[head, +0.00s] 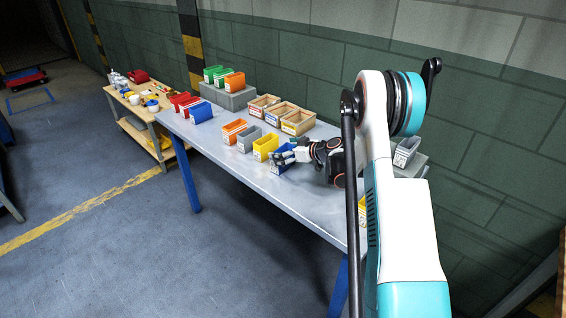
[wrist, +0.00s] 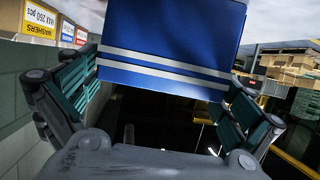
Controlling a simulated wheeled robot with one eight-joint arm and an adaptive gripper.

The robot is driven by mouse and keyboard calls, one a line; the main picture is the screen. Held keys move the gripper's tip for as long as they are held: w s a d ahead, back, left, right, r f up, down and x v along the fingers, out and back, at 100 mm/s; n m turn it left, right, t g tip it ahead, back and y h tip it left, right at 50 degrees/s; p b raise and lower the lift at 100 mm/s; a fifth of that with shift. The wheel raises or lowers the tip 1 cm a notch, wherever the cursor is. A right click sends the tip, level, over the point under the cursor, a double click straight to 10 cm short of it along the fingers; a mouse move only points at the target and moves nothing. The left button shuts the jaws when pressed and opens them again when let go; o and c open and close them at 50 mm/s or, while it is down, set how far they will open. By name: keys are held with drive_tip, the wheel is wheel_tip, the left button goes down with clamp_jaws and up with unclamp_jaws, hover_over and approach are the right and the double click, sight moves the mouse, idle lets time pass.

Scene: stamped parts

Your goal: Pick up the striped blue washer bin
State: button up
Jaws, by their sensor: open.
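The striped blue bin (wrist: 165,62) shows large in the wrist view, with two pale stripes across its blue wall. My gripper (wrist: 165,90) is open, with one finger on each side of the bin. Whether the fingers touch it I cannot tell. In the head view, the blue bin (head: 280,169) is on the grey table (head: 215,150), right of the yellow bin, and my gripper (head: 285,156) is over it and partly hides it.
A yellow bin (head: 264,148), a grey bin (head: 249,138) and an orange bin (head: 234,131) stand in a row to the left. Wooden bins (head: 298,121) stand behind, near the wall. Red and blue bins (head: 201,112) are further left. The table's front is clear.

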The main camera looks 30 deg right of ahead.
drive_tip(key=shift+c, duration=0.6)
drive_tip(key=c, duration=1.1)
drive_tip(key=shift+o, duration=0.2)
drive_tip(key=shift+r, duration=0.1)
